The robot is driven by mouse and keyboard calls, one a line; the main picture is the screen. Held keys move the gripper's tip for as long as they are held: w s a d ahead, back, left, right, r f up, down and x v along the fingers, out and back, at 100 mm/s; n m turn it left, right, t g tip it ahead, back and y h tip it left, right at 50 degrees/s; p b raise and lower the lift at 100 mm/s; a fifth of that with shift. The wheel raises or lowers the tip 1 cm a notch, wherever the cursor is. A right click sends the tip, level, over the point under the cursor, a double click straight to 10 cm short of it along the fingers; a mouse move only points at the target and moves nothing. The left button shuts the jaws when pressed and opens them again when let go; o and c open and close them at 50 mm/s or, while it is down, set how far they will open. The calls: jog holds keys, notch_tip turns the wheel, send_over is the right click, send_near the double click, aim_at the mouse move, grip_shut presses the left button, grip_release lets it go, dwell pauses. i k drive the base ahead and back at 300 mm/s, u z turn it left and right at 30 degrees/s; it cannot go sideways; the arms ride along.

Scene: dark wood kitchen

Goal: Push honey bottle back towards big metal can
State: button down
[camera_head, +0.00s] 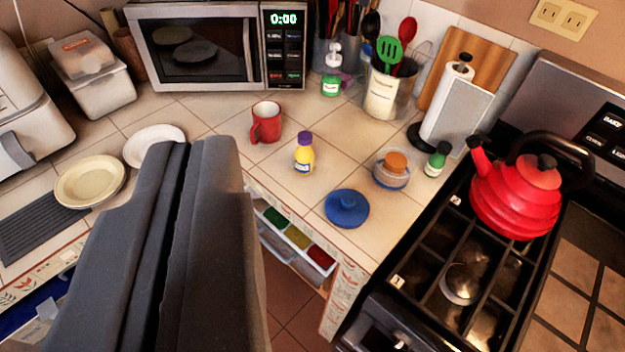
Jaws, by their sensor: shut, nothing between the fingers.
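A small yellow bottle with a purple cap (304,157), likely the honey bottle, stands upright on the tiled counter near its front edge. A big metal can with a cream label (383,98) stands behind it and to the right, near the wall, holding red, green and dark utensils. Bare counter lies between the bottle and the can. My gripper (187,150) fills the lower left, large and dark, with its fingers shut together and empty. It appears left of the bottle and apart from it.
A red mug (266,123) stands left of the bottle. A blue lid (347,208), a glass jar with an orange top (391,170) and a green bottle (437,160) are to its right. An open drawer (290,238) is below. A red kettle (515,195) sits on the stove.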

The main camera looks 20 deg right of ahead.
aim_at(303, 155)
jog(key=u, duration=0.15)
jog(key=i, duration=0.9)
jog(key=z, duration=0.1)
